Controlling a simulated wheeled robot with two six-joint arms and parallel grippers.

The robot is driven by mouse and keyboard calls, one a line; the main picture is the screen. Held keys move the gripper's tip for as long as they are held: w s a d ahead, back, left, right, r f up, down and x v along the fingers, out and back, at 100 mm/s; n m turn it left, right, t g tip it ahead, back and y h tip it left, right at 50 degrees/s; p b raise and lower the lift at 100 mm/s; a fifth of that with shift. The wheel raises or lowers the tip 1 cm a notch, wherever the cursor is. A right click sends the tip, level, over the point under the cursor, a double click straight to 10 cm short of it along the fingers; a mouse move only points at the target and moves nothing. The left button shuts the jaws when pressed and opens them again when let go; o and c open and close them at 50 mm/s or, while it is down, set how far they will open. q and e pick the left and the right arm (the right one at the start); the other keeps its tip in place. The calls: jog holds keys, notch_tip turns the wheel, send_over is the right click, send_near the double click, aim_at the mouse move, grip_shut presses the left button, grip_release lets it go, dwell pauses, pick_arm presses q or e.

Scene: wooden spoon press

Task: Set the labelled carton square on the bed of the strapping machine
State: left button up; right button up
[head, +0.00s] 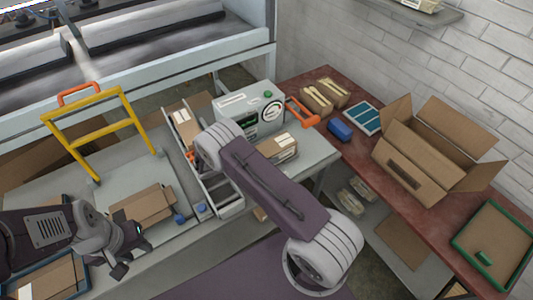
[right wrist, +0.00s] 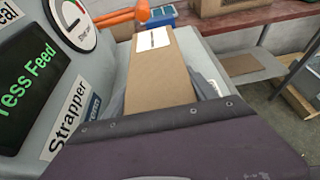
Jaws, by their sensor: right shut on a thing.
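The labelled carton (head: 280,149), a brown box with a white label, is in front of the strapping machine (head: 250,110) over its pale bed (head: 318,150). In the right wrist view the carton (right wrist: 163,70) is between the grey fingers of my right gripper (right wrist: 162,88), which is shut on it. The label faces up at its far end. Whether its underside touches the bed is hidden. The machine's green display and dial are close on the left there. My right arm hides part of the bed in the head view. My left gripper (head: 128,254) appears open and empty.
Another carton (head: 143,203) lies near my left gripper, by a yellow frame (head: 95,130). A red-brown bench (head: 350,158) on the right holds an open box (head: 425,150), a blue block (head: 340,130) and a green-rimmed tray (head: 490,245). An orange handle (head: 302,111) stands beside the machine.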

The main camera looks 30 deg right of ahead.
jog(key=o, duration=1.7)
jog(key=shift+f, duration=0.1)
jog(key=shift+r+p, duration=0.3)
jog(key=shift+r, duration=0.05)
jog(key=b+v, duration=0.2)
jog(key=v, duration=1)
jog(key=shift+w+f, duration=0.1)
jog(key=shift+f, duration=0.05)
